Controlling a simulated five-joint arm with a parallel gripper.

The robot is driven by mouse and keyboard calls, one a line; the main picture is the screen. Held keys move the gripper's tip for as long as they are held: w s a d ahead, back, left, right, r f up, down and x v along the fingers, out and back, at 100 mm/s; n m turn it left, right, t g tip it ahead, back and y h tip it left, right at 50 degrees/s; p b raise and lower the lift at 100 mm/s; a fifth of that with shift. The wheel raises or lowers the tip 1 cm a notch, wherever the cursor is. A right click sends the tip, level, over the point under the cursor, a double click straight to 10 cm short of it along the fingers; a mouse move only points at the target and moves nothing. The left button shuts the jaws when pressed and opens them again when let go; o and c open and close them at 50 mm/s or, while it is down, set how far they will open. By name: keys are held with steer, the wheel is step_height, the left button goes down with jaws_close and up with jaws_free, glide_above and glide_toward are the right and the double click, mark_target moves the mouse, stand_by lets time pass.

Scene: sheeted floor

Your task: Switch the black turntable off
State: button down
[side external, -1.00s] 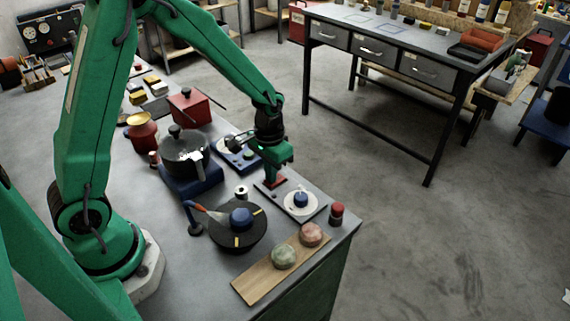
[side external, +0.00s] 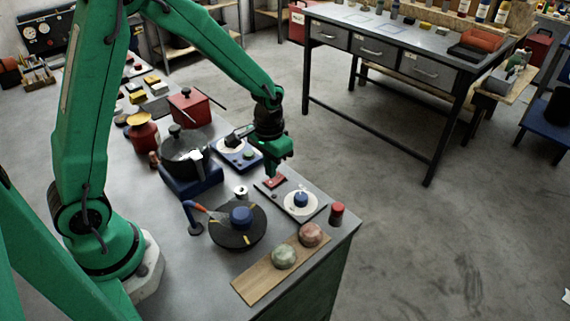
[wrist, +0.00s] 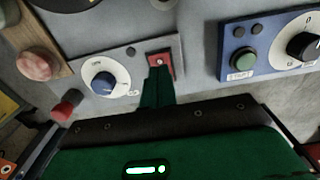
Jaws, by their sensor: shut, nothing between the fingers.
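The black turntable (side external: 226,236) is a round disc with yellow marks and a blue piece in its middle, near the bench's front. Its edge shows at the top left of the wrist view (wrist: 66,3). Beside it lies a grey control plate (side external: 316,209) with a blue knob (side external: 301,199) on a white dial and a red switch (side external: 274,182). The switch also shows in the wrist view (wrist: 160,62). My gripper (wrist: 158,72) is shut and empty, pointing down at the switch. Its tips partly cover the switch; I cannot tell whether they touch it.
A blue box with a black dial (side external: 238,155) stands behind the plate, and a black pot (side external: 184,153) stands to its left. A red-capped cylinder (side external: 337,213) and a wooden board (side external: 262,283) with two round stones are near the bench edge.

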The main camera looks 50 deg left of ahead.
mark_target(270, 182)
steer(key=shift+r, duration=2.45)
steer(key=shift+r, duration=0.1)
steer(key=s+a+r+t, duration=0.2)
steer(key=s+r+t, duration=0.3)
steer(key=s+r, duration=1)
steer(key=shift+s+r+t, duration=0.2)
steer(key=shift+s+t, duration=0.1)
steer(key=shift+s, duration=0.6)
